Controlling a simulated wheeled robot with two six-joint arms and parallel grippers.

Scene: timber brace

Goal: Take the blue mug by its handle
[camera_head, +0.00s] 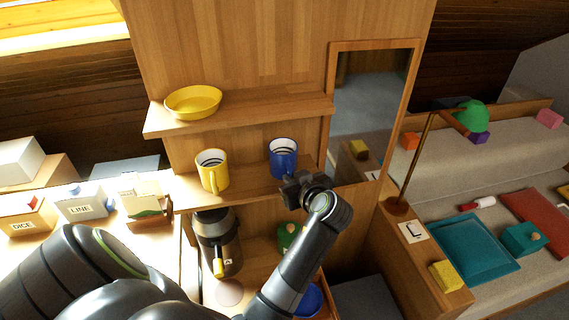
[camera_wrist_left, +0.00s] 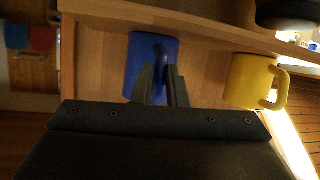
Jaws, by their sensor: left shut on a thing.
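The blue mug (camera_head: 283,155) stands upright on the middle wooden shelf, at its right part. In the left wrist view the blue mug (camera_wrist_left: 139,62) is straight ahead, with its handle (camera_wrist_left: 163,57) toward me. My left gripper (camera_head: 293,183) reaches up to the mug's front from below right. In the left wrist view its two fingers (camera_wrist_left: 160,88) are on either side of the handle, shut on it. The exact contact is partly hidden by the fingers. My right gripper does not show.
A yellow mug (camera_head: 212,170) stands left of the blue mug on the same shelf. A yellow bowl (camera_head: 193,102) sits on the shelf above. A dark flask (camera_head: 218,243) and a green item (camera_head: 288,236) stand below. A mirror (camera_head: 372,105) is right of the shelves.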

